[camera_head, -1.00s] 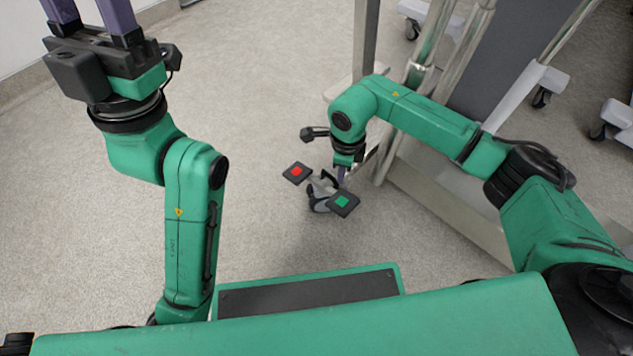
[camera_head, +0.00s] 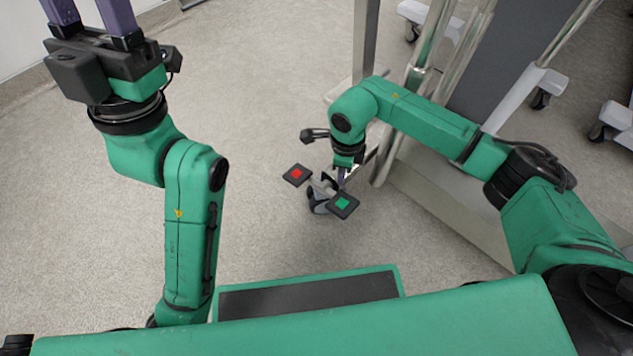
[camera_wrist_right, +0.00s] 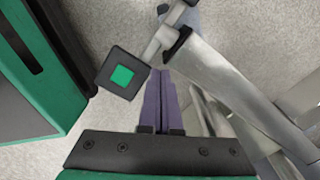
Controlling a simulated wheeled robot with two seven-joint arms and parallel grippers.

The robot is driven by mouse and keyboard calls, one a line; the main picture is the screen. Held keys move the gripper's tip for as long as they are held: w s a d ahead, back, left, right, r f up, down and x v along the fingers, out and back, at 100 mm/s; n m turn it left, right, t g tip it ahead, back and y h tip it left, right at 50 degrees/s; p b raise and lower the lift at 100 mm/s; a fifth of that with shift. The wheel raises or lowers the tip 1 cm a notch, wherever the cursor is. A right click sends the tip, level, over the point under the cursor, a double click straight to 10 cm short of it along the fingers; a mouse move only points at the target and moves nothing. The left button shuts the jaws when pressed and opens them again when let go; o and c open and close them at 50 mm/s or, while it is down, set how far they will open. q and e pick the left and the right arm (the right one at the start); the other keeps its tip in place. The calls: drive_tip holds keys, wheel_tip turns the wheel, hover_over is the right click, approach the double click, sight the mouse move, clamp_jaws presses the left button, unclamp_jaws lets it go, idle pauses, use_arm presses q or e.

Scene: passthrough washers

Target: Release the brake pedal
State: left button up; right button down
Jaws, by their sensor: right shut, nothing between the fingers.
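The brake pedal has a dark pad with a red square (camera_head: 297,174) at its left end and a dark pad with a green square (camera_head: 342,203) at its right end. It sits on a grey caster (camera_head: 319,200) low over the floor. My right gripper (camera_head: 342,173) is shut and empty, pointing down just behind the green pad. In the right wrist view its purple fingers (camera_wrist_right: 160,85) are together, close beside the green pad (camera_wrist_right: 122,75); I cannot tell whether they touch the pedal. My left gripper (camera_head: 89,14) is open and empty at the top left, its fingertips cut off.
A metal frame with upright posts (camera_head: 424,70) and a low rail (camera_head: 450,212) stands right of the pedal, close to my right arm. Other white wheeled legs (camera_head: 617,118) stand at the far right. The floor (camera_head: 265,100) left of the pedal is clear.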

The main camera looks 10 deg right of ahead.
wheel_tip(320, 180, up, 6)
drive_tip(key=p, duration=0.4)
idle(0.4)
